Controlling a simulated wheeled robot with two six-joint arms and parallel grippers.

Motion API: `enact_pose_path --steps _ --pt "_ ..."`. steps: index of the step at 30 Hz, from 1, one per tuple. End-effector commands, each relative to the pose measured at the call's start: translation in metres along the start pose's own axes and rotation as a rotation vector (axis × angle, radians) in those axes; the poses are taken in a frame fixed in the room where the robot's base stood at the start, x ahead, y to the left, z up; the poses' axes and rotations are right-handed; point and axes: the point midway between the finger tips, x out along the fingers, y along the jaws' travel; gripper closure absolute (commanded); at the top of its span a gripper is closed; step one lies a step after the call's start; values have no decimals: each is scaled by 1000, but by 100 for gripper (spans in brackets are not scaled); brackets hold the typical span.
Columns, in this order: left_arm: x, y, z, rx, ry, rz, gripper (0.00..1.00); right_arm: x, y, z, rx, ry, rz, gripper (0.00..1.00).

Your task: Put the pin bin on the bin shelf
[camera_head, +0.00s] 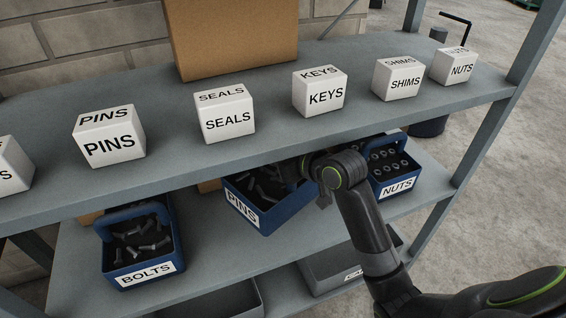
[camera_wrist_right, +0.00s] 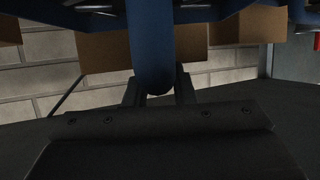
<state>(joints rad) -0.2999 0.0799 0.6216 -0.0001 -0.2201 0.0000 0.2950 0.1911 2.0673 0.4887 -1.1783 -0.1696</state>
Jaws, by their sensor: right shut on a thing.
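The blue pin bin (camera_head: 239,206), labelled PINS and holding dark pins, is at the middle of the bin shelf (camera_head: 207,235), turned at an angle. I cannot tell whether it rests on the shelf or hangs just above it. My right gripper (camera_head: 318,190) reaches in under the upper shelf at the bin's right side, mostly hidden by its own wrist. In the right wrist view the gripper (camera_wrist_right: 157,92) is shut on the bin's blue handle (camera_wrist_right: 151,45). My left gripper is out of view.
On the bin shelf, a BOLTS bin (camera_head: 143,270) stands left and a NUTS bin (camera_head: 396,187) right, close to my wrist. The upper shelf (camera_head: 270,148) above carries several labelled white blocks and a cardboard box (camera_head: 235,40). Grey bins (camera_head: 330,272) sit below.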

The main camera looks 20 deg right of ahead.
Motion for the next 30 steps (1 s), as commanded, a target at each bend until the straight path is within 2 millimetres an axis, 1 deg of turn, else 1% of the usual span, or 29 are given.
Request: enact_pose_path --steps 1,5,15,20,27,30 --pt "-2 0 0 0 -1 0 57 2 1 -7 -2 11 -1 100" --pt "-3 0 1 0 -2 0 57 10 4 -10 -2 12 -1 100" --pt "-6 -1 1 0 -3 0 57 20 4 16 0 10 -1 100" --pt "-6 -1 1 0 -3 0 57 23 4 22 -2 11 0 100" --pt "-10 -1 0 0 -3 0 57 35 4 50 2 8 -1 100" --pt "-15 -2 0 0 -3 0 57 38 6 52 -1 10 1 100"
